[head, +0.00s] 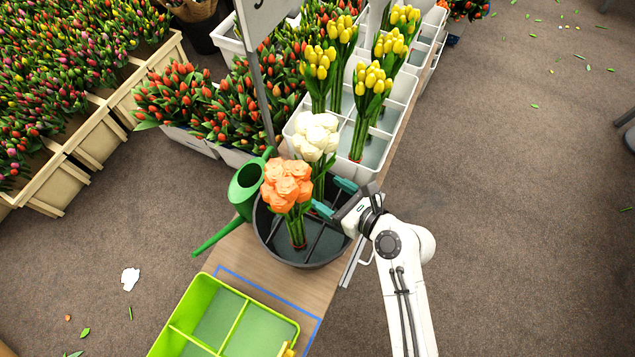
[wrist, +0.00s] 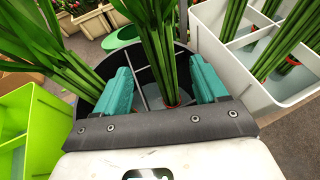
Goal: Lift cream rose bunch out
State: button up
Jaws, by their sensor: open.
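The cream rose bunch (head: 315,137) stands upright in the back part of a dark round divided bucket (head: 268,246). Its green stems (wrist: 158,45) rise between my two teal fingers in the wrist view, with a red band low down; its blooms are out of that view. My gripper (head: 333,197) is open and reaches in over the bucket's right rim. I see gaps between the fingers and the stems; how deep the stems sit between the fingers is unclear. The orange rose bunch (head: 288,185) stands in the same bucket, in front and left; its stems (wrist: 40,45) show at left in the wrist view.
A green watering can (head: 246,185) touches or nearly touches the bucket's left side. A lime divided tray (head: 235,320) sits in front, by a blue outline on the wooden table (head: 262,262). A white divided crate (head: 340,165) with yellow tulips stands close behind. Open floor lies right.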

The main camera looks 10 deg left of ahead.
aim_at(322, 189)
jog(key=shift+d+f+b+x, duration=0.15)
jog(key=shift+b+x, duration=0.1)
jog(key=shift+x, duration=1.25)
jog(key=shift+d+f+b+x, duration=0.1)
jog(key=shift+f+b+x, duration=0.1)
jog(key=shift+x, duration=1.35)
jog(key=shift+c, duration=0.2)
jog(key=c, duration=1.3)
jog(key=shift+o, duration=0.2)
jog(key=shift+r, duration=0.2)
notch_tip(322, 189, up, 28)
jog(key=p, duration=0.6)
jog(key=shift+f, duration=0.1)
